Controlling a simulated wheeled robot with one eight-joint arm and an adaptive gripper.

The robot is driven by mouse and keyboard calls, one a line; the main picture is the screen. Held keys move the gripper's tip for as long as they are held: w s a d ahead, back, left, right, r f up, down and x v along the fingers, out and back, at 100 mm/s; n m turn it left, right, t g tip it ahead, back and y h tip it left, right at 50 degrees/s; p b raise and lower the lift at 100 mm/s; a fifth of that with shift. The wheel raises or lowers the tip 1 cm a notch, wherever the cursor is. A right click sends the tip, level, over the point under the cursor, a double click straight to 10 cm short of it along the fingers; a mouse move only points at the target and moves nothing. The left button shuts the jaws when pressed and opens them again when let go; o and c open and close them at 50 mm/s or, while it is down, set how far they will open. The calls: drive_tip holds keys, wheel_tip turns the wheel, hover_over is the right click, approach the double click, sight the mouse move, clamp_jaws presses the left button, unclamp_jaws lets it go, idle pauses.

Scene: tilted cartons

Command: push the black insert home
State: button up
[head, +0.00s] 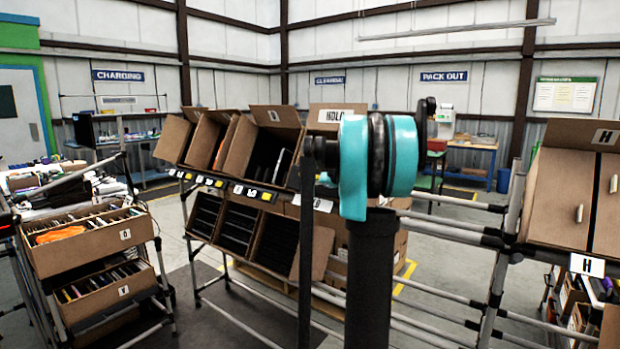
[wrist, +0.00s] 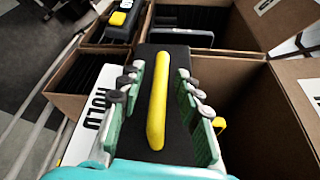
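The black insert (wrist: 172,60) is a dark block with a yellow handle (wrist: 157,95) along its top, in the middle of the wrist view. It sits at the left side of an open carton (wrist: 289,104); how deep it sits cannot be told. My gripper (wrist: 160,70) is open, with one green finger on each side of the handle and a visible gap on both sides. The fingers hide parts of the insert's sides. In the head view my arm blocks much of the area beside the carton marked HOLD (head: 336,116), and the insert cannot be made out.
Beside the insert is a white HOLD label (wrist: 92,122). Another black piece with yellow on it (wrist: 121,19) lies at the upper left. Tilted cartons (head: 243,147) fill a rack left of my arm. A rack with H cartons (head: 562,198) stands right.

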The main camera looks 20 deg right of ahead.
drive_tip(key=shift+c, duration=0.2)
clamp_jaws()
drive_tip(key=shift+d, duration=0.1)
drive_tip(key=shift+w+d+f, duration=0.5)
drive_tip(key=shift+d, duration=0.2)
drive_tip(key=shift+w+d+f, duration=0.45)
drive_tip(key=shift+w+d, duration=0.05)
drive_tip(key=shift+d, duration=0.15)
drive_tip(key=shift+c, duration=0.9)
unclamp_jaws()
drive_tip(key=shift+w+d+f, duration=0.1)
drive_tip(key=shift+o, duration=1.1)
